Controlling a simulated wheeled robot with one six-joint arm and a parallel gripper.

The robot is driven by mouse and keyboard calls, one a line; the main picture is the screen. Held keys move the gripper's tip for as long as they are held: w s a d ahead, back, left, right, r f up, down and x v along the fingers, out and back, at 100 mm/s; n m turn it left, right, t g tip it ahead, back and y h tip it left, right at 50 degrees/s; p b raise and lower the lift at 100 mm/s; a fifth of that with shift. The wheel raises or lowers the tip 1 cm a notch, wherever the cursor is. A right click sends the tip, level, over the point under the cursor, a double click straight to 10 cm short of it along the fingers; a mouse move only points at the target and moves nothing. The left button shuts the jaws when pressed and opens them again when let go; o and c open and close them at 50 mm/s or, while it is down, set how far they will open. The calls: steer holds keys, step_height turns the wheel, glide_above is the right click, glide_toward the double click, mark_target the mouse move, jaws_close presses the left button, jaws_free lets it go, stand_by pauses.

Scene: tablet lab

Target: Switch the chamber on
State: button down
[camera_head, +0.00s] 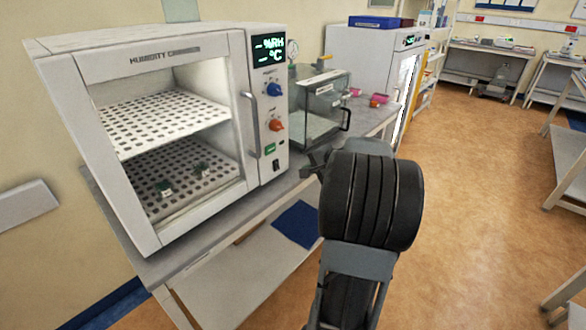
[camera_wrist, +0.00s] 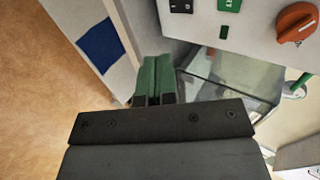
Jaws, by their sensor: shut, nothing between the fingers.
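The white humidity chamber (camera_head: 135,60) stands on the grey bench with its door shut. Its display (camera_head: 268,50) is lit and shows dashes before %RH and °C. On its panel are a blue knob (camera_head: 274,89), an orange knob (camera_head: 276,125), a green button (camera_head: 270,148) and a black switch (camera_head: 276,164). In the wrist view the black switch (camera_wrist: 181,6), green button (camera_wrist: 229,5) and orange knob (camera_wrist: 297,22) are at the top. My gripper (camera_head: 311,163) is just right of the panel's lower part, apart from the switch. Its green fingers (camera_wrist: 152,66) are shut and empty.
A clear-walled box (camera_head: 318,100) with a black handle stands right of the chamber, close behind my gripper. A white cabinet (camera_head: 365,60) is farther back. A blue mat (camera_head: 297,223) lies on the lower shelf. Floor to the right is open.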

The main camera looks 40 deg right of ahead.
mark_target(277, 169)
steer(key=x, duration=0.4)
steer(key=p+x, duration=0.1)
steer(key=x, duration=0.2)
steer(key=r+x, duration=0.1)
steer(key=x, duration=0.3)
steer(key=shift+w+a+f+p, duration=0.1)
steer(key=shift+w+p, duration=0.1)
steer(key=shift+w, duration=0.15)
steer(key=shift+w+a+f+p, duration=0.1)
steer(key=shift+w+p, duration=0.1)
steer(key=shift+w, duration=0.1)
steer(key=shift+w+f, duration=0.15)
steer(key=shift+w, duration=0.5)
steer(key=shift+w+f+b, duration=0.1)
steer(key=shift+f+b, duration=0.2)
steer(key=shift+b, duration=0.8)
steer(key=shift+r+p, duration=0.25)
steer(key=shift+p, duration=0.1)
steer(key=shift+r, duration=0.1)
